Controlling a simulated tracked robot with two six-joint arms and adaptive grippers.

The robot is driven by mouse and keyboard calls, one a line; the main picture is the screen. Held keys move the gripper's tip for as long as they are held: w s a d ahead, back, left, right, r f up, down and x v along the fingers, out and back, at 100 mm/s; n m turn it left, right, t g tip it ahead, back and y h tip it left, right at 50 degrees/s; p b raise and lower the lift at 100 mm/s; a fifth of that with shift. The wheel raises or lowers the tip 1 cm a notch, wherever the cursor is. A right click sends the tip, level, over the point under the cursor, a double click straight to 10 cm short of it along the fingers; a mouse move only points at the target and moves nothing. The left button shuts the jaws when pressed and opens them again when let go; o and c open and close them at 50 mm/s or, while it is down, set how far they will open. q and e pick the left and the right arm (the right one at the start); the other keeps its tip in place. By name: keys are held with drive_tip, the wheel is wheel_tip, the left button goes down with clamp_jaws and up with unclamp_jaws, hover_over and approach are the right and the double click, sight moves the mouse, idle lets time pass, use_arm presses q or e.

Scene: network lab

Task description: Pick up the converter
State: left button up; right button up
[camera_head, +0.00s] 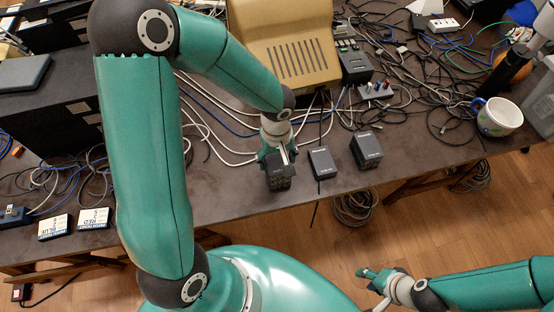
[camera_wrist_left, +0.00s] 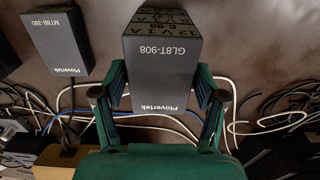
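Three dark boxes stand in a row near the table's front edge. The left box (camera_head: 278,183) is under my left gripper (camera_head: 276,158) and partly hidden by it. In the left wrist view this box, marked GL8T-908 (camera_wrist_left: 160,62), sits between the two fingers of my left gripper (camera_wrist_left: 161,72). The fingers are close to its sides; whether they touch is unclear. The middle box (camera_head: 322,163) is free and shows as MT8B-380 (camera_wrist_left: 57,42) in the wrist view. The right box (camera_head: 367,150) is taller. Which box is the converter I cannot tell. My right gripper (camera_head: 372,281) is off the table, away from the boxes.
A beige monitor (camera_head: 290,50) stands behind the boxes. Tangled cables (camera_head: 415,100) cover the table's back and right. A mug (camera_head: 498,117) is at the right edge. Labelled white boxes (camera_head: 93,218) lie at the left front. The strip between them and the left box is fairly clear.

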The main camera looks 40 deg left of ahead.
use_arm(q)
drive_tip(key=c, duration=0.9)
drive_tip(key=shift+r, duration=0.1)
